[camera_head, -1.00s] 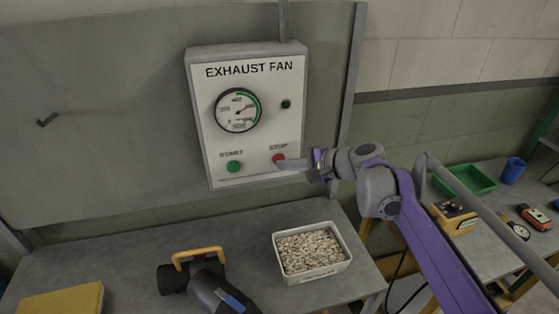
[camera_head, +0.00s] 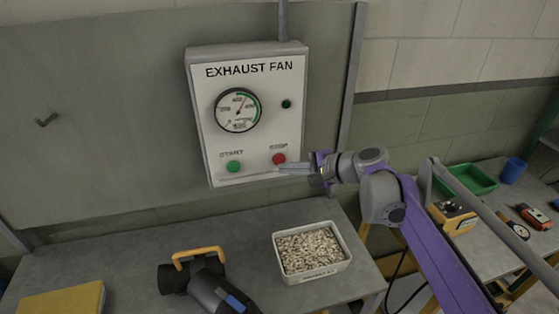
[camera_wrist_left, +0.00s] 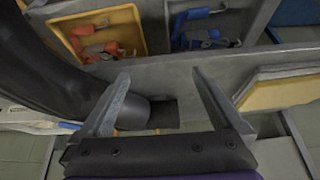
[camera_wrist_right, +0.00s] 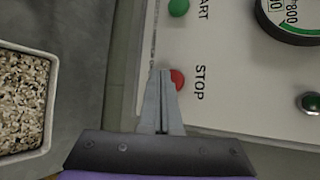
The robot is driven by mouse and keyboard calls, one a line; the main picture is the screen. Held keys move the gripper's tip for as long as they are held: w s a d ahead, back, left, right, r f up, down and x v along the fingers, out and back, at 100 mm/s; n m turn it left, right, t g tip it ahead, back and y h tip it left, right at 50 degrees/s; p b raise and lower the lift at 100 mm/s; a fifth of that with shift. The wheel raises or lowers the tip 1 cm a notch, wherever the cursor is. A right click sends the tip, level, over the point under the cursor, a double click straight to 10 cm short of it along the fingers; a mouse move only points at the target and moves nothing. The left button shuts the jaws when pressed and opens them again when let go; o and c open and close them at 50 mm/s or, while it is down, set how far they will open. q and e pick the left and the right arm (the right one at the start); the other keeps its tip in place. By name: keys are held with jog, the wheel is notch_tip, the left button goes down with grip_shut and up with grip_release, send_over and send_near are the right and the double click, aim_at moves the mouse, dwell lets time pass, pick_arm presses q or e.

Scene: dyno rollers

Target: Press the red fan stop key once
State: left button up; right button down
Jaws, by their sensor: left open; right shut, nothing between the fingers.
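The white exhaust fan box (camera_head: 262,110) hangs on the grey panel in the head view. Its red stop key (camera_head: 279,158) is at the lower right, with the green start key (camera_head: 233,167) to its left. My right gripper (camera_head: 284,168) is shut and empty, its tips just below the red key. In the right wrist view the closed fingertips (camera_wrist_right: 161,73) lie beside the red key (camera_wrist_right: 178,80) and partly cover it; I cannot tell if they touch. My left gripper (camera_wrist_left: 163,98) is open and empty in the left wrist view, away from the fan box.
A tray of pale pellets (camera_head: 346,264) stands on the bench below the box. A dark tool with a yellow handle (camera_head: 198,254) lies to its left. A side table at right holds a green bin (camera_head: 466,181) and a yellow device (camera_head: 453,219).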

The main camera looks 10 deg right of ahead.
jog(key=shift+s, duration=0.1)
jog(key=s, duration=0.5)
jog(key=shift+d, duration=0.1)
dwell(0.6)
jog(key=s+d+f+n+g+h, duration=0.1)
jog(key=s+f+n+h, duration=0.3)
jog(key=s+f, duration=0.6)
jog(key=s+f+n+g+h, duration=0.3)
jog(key=s+f+n, duration=0.6)
jog(key=s, duration=0.5)
notch_tip(320, 180, down, 2)
jog(key=shift+s+d+f+h, duration=0.1)
jog(key=shift+s+d+h, duration=0.25)
jog(key=shift+h, duration=0.45)
